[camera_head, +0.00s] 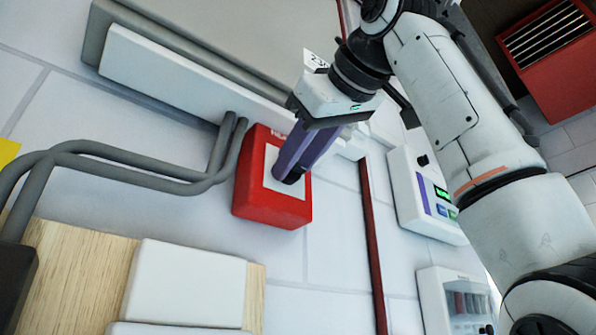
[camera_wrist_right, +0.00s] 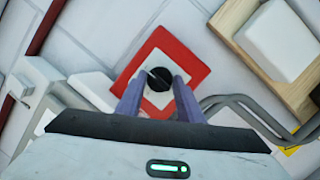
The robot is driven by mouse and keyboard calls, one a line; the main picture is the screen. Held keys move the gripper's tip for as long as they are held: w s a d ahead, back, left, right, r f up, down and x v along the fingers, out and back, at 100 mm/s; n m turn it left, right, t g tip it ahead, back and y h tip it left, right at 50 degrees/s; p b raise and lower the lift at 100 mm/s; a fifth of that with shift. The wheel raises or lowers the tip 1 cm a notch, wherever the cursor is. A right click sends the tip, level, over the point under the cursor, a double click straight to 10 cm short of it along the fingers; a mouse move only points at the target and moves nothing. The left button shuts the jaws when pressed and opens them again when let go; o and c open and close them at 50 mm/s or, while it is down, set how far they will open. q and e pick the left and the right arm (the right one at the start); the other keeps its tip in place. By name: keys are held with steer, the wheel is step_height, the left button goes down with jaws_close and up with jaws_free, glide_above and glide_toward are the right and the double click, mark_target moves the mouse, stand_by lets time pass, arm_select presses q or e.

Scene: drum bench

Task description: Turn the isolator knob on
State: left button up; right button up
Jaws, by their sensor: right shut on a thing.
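The isolator is a red box (camera_head: 262,206) with a white face plate on the white wall, left of centre in the head view. Its black knob (camera_wrist_right: 158,81) shows in the right wrist view, with a light pointer line across it. My right gripper (camera_head: 289,178) reaches the box, and its two purple fingers are shut on the knob, one on each side. In the head view the fingers hide most of the knob. The red box also shows in the right wrist view (camera_wrist_right: 193,48). My left gripper is in neither view.
A wooden board (camera_head: 80,262) with white boxes is at lower left. A white panel with a green display (camera_head: 425,195) hangs to the right, past a red strip (camera_head: 373,240).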

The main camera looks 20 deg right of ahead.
stand_by(0.4)
steer(key=o, duration=1)
steer(key=shift+o, duration=0.2)
steer(key=shift+s, duration=0.1)
steer(key=b+v, duration=0.1)
steer(key=v, duration=0.9)
steer(key=shift+s, duration=0.1)
